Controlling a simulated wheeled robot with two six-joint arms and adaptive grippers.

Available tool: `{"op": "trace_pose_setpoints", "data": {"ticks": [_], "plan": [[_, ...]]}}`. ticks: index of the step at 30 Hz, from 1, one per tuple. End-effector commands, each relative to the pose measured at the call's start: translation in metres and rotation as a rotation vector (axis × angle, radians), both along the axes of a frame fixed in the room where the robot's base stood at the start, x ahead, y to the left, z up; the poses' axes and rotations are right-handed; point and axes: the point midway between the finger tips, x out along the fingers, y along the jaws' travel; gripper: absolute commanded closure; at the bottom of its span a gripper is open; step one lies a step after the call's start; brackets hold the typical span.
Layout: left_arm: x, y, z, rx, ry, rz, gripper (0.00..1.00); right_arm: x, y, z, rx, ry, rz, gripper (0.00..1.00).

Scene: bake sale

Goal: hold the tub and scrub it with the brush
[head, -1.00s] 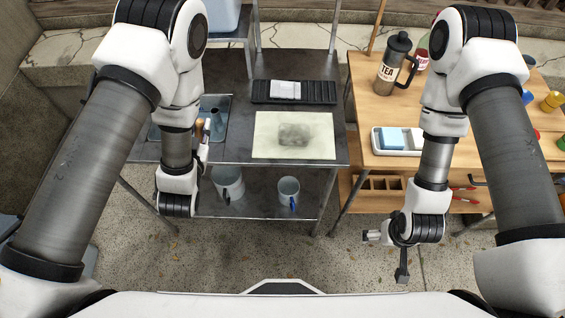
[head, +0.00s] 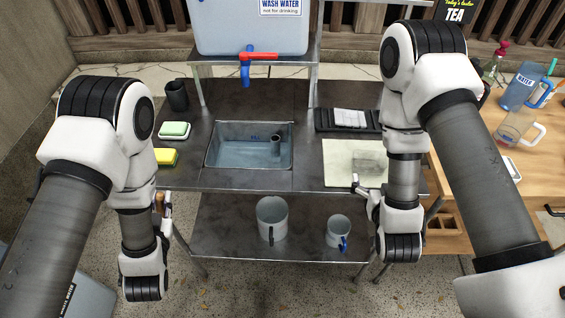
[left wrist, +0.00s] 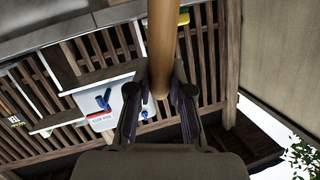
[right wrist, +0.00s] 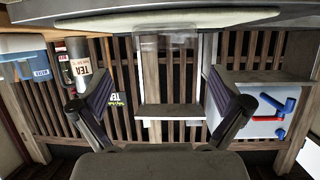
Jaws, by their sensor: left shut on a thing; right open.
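A clear, greyish tub (head: 370,162) stands on the pale mat (head: 337,172) on the metal counter, partly behind my right arm. My right gripper (head: 357,184) is open and empty at the mat's front edge, just short of the tub. In the right wrist view, a see-through shape that looks like the tub (right wrist: 165,58) lies ahead between the spread fingers. My left gripper (head: 163,205) is shut on a wooden handle (left wrist: 162,45), likely the brush's, in front of the counter's left end. The brush's head cannot be made out.
A green sponge (head: 174,130), a yellow sponge (head: 166,157) and a black rack (head: 345,121) sit on the counter. Mugs stand on the lower shelf. A wooden table (head: 500,205) is at right.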

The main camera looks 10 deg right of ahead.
Motion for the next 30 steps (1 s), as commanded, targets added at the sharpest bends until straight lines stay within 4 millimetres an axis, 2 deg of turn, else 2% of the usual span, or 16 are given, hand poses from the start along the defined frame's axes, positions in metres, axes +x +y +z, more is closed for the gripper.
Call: {"op": "trace_pose_setpoints", "data": {"ticks": [1, 2, 3, 12, 16, 23, 24, 26, 27, 28, 30], "plan": [[0.000, 0.000, -0.024, 0.000, 0.001, 0.001, 1.00, 0.008, -0.003, -0.014, 0.001, -0.008, -0.002, 0.00], [0.000, 0.001, -0.022, 0.000, 0.000, 0.001, 1.00, 0.014, -0.004, -0.012, 0.002, -0.007, -0.001, 0.00], [0.000, 0.000, -0.007, 0.000, 0.000, 0.001, 1.00, 0.022, -0.007, -0.007, 0.002, -0.004, 0.000, 0.00], [0.000, 0.000, 0.005, 0.000, 0.001, 0.001, 1.00, 0.077, -0.023, -0.032, 0.000, -0.001, 0.001, 0.00], [0.000, 0.000, 0.006, 0.000, 0.001, 0.001, 1.00, 0.086, -0.026, -0.038, 0.000, 0.001, 0.002, 0.00], [0.000, 0.000, 0.005, 0.000, 0.001, 0.001, 1.00, 0.088, -0.027, -0.040, 0.000, 0.003, 0.004, 0.00], [0.000, 0.000, 0.005, 0.000, 0.001, 0.001, 1.00, 0.088, -0.027, -0.040, 0.001, 0.003, 0.003, 0.04], [0.000, 0.000, 0.005, 0.000, 0.001, 0.001, 1.00, 0.088, -0.027, -0.040, 0.001, 0.002, 0.003, 0.25], [0.000, 0.000, 0.005, 0.000, 0.001, 0.001, 1.00, 0.088, -0.027, -0.040, 0.001, 0.002, 0.003, 0.39], [0.000, 0.000, 0.005, 0.000, 0.001, 0.001, 1.00, 0.088, -0.027, -0.040, 0.001, 0.002, 0.003, 0.43], [0.000, 0.000, 0.005, 0.000, 0.001, 0.001, 1.00, 0.088, -0.027, -0.040, 0.001, 0.003, 0.003, 0.43]]}}
